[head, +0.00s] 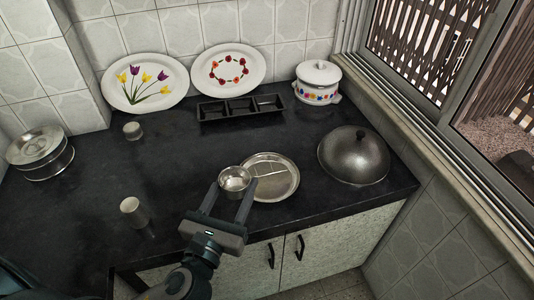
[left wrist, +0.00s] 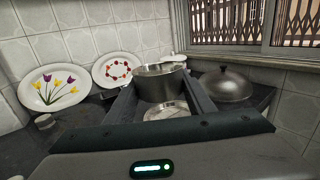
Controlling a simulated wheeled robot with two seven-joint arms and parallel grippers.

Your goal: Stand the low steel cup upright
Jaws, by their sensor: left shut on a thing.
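The low steel cup (head: 235,178) is a short, wide, shiny cup held between the fingers of my left gripper (head: 233,192). Its open mouth faces up in the head view, and I see into it. In the left wrist view the cup (left wrist: 160,76) sits between the fingertips, rim at the top, looking about upright. The gripper is shut on its sides. I cannot tell whether its base touches the counter. My right gripper is not in view.
A divided steel plate (head: 275,180) lies just right of the cup. A domed lid (head: 354,155) stands farther right. Two steel tumblers (head: 132,130) (head: 131,208) stand to the left. A black tray (head: 240,107) and a white pot (head: 318,82) are behind. Dark counter is free left of the cup.

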